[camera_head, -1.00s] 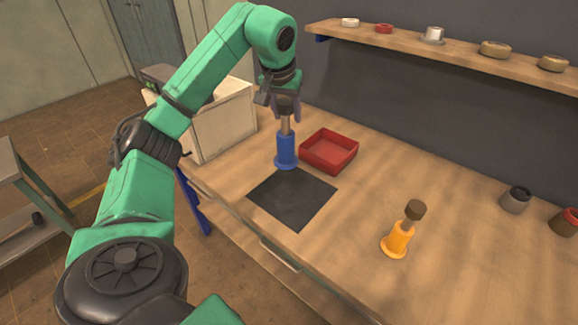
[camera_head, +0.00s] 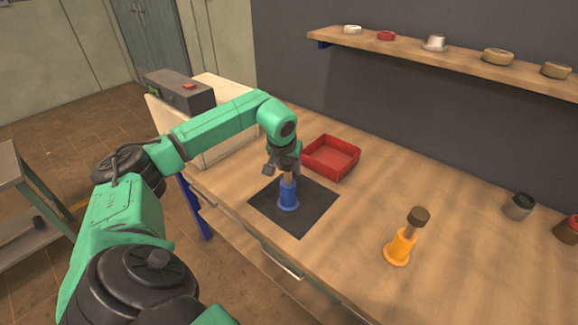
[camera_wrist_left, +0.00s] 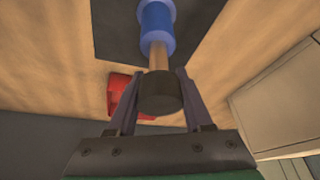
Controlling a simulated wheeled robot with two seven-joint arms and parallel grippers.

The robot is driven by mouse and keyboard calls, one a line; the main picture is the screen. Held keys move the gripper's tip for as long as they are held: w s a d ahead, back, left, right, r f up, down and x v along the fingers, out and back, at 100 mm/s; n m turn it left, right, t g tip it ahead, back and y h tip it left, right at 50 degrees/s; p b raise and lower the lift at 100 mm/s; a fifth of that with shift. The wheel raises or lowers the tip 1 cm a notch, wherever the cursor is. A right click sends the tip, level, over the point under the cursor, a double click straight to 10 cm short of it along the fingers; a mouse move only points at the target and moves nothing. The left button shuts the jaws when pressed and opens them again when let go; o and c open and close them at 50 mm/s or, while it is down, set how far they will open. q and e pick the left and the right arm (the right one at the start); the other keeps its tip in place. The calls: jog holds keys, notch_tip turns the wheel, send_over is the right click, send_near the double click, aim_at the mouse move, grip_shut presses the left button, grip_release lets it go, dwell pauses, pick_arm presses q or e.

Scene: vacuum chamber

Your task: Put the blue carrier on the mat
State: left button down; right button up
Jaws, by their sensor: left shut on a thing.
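The blue carrier (camera_head: 288,196) stands upright over the black mat (camera_head: 314,221), its round base within the mat's outline. I cannot tell for sure whether the base touches the mat. My left gripper (camera_head: 286,171) is above the carrier, shut on its upper stem. In the left wrist view the blue carrier (camera_wrist_left: 156,28) shows with its tan stem and dark round cap between the fingers of the left gripper (camera_wrist_left: 157,90). The mat (camera_wrist_left: 113,30) lies behind it there. My right gripper is not in view.
A red tray (camera_head: 331,158) sits just behind the mat. An orange carrier with a brown cap (camera_head: 401,246) stands to the right. Dark jars (camera_head: 518,207) are at the far right. A wall shelf (camera_head: 462,57) holds several small items. The table between is clear.

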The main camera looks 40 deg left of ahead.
pick_arm(q)
jog(key=shift+c, duration=1.5)
grip_release()
jog(key=shift+r, duration=0.1)
jog(key=v, duration=1.2)
jog(key=shift+b, duration=0.4)
jog(key=shift+s, duration=0.15)
